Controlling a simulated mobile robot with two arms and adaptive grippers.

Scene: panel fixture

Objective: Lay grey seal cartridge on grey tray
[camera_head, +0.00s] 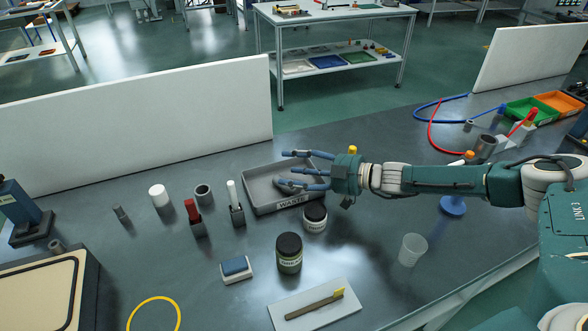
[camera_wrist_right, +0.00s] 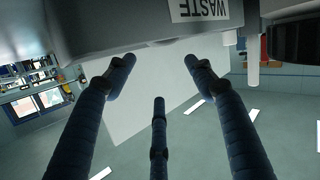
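The grey tray (camera_head: 252,203) with a "WASTE" label on its front wall stands near the middle of the table; its label wall also shows upside down in the wrist view (camera_wrist_right: 150,20). My right gripper (camera_head: 284,169) is over the tray with its fingers spread, partly hiding the interior. In the wrist view the fingers (camera_wrist_right: 159,65) are apart with nothing between them. A hollow grey cylinder (camera_head: 203,194) stands upright left of the tray and could be the seal cartridge. A smaller grey cylinder (camera_head: 121,214) lies farther left; I cannot tell which is meant. My left gripper is not in view.
A white-labelled jar (camera_head: 315,217) stands just before the tray, with a dark jar (camera_head: 289,252) nearer. Red (camera_head: 194,215) and white (camera_head: 235,202) items stand to the left. A clear cup (camera_head: 412,249) is below my right arm. A white panel (camera_head: 140,125) bounds the back.

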